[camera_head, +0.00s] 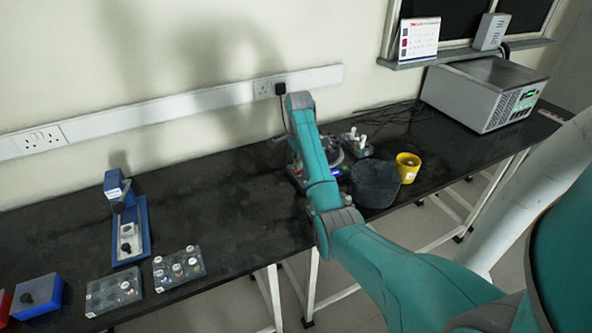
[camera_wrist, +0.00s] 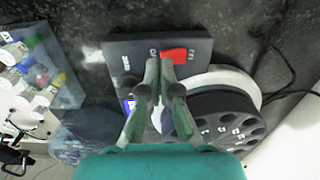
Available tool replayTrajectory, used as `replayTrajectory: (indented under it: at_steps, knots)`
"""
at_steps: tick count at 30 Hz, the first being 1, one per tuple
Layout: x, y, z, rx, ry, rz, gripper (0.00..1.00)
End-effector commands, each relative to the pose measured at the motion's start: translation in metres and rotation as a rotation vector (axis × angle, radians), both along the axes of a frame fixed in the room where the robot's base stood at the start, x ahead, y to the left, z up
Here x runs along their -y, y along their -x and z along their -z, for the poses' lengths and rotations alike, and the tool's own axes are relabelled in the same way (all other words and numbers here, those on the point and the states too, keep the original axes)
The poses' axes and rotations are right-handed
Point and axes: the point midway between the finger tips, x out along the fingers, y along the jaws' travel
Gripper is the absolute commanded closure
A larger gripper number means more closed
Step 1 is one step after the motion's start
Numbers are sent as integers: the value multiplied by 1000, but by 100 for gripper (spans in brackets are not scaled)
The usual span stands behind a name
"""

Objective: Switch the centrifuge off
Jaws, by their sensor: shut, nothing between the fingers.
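The centrifuge shows in the wrist view with a dark control panel (camera_wrist: 125,52) and a round black rotor (camera_wrist: 225,122) with numbered holes. A red rocker switch (camera_wrist: 175,55) sits on the panel. My gripper (camera_wrist: 160,66) is shut and empty, its fingertips over the panel just at the switch's near left edge. I cannot tell whether they touch the switch, nor which way it is tipped. A lit blue display is partly hidden behind the left finger. In the head view the centrifuge (camera_head: 338,160) is partly behind my arm, and my gripper is hidden.
A rack of tubes (camera_wrist: 40,65) is close on the left in the wrist view. A large grey instrument (camera_head: 484,94) stands at far right.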

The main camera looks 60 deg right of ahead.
Motion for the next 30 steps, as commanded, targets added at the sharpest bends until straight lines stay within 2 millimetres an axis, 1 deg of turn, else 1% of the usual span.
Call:
replayTrajectory:
  at_steps: [30]
  knots:
    - [0, 0, 13, 0, 0, 0, 100]
